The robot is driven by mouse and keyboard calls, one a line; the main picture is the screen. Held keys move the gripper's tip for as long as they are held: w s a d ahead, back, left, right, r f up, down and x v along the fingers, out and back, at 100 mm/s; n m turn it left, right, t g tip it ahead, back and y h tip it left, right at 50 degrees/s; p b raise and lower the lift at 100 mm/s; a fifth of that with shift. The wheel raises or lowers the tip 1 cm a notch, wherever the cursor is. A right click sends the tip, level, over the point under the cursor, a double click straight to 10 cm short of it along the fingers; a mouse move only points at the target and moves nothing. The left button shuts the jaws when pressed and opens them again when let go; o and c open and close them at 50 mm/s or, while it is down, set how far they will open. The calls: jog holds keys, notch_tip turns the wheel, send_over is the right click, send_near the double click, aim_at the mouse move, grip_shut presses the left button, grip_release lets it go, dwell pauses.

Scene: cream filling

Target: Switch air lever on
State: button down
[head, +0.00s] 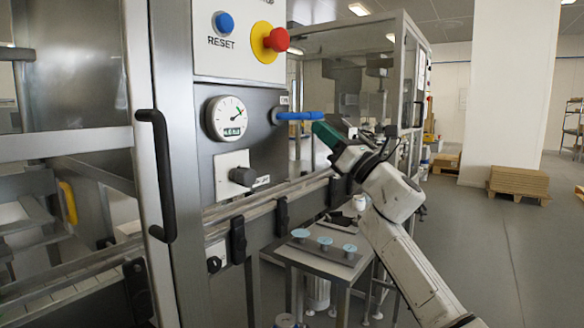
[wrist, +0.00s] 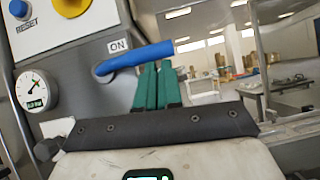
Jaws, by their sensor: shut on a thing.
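The air lever has a blue handle (head: 297,116) on a round pivot at the right edge of the steel panel. It lies roughly level and points right. In the wrist view the handle (wrist: 138,58) runs up to the right from its pivot, below an ON label (wrist: 118,45). My gripper (head: 317,126) reaches it from the lower right. Its green fingers (wrist: 157,68) are close together at the outer part of the handle, shut on it. The fingertips partly hide behind the handle in the wrist view.
A pressure gauge (head: 227,118), a dark knob (head: 243,176) and a red emergency button (head: 277,39) are on the panel to the left. A rail (head: 270,202) runs below the lever. A small table (head: 322,262) stands beneath. The floor to the right is open.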

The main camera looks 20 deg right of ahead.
jog(key=shift+s+d+r, duration=0.1)
jog(key=shift+d+r, duration=0.05)
jog(key=shift+r, duration=0.2)
jog(key=s+d+f+b, duration=0.3)
jog(key=s+d+f, duration=0.2)
jog(key=f, duration=0.5)
jog(key=shift+s, duration=1.05)
jog(key=shift+d+f, duration=0.1)
